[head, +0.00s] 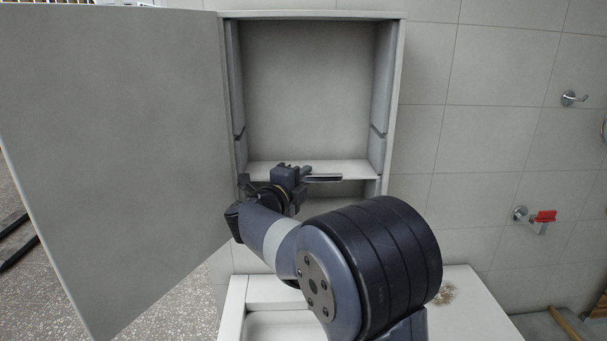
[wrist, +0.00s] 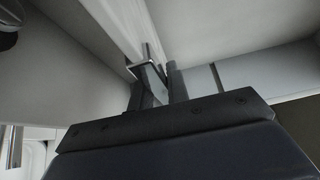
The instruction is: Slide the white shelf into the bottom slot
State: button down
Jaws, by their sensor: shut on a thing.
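The white shelf (head: 270,168) lies roughly level inside the open cabinet (head: 399,90), low down, spanning most of the width between its side walls. My gripper (head: 318,178) is at the shelf's front edge and is shut on it. In the wrist view the fingers (wrist: 162,85) close at the end of a pale panel edge (wrist: 122,25), which appears to be the shelf. The side walls have dark slot gaps (head: 379,135) above the shelf's level. My arm hides the cabinet's lower left part, and I cannot tell whether the shelf's edges sit in a slot.
The cabinet door (head: 110,150) stands wide open on the left, close to my arm. A white counter with a basin (head: 275,325) is below. A hook (head: 573,98) and a red-handled valve (head: 545,216) are on the tiled wall at right. The cabinet's upper space is empty.

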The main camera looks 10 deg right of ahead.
jog(key=shift+w, duration=0.2)
jog(key=c, duration=1.3)
grip_release()
jog(key=shift+s, duration=0.1)
jog(key=b+v, duration=0.2)
jog(key=v, duration=0.8)
jog(key=shift+s+a+b, duration=0.25)
jog(key=shift+b, duration=0.05)
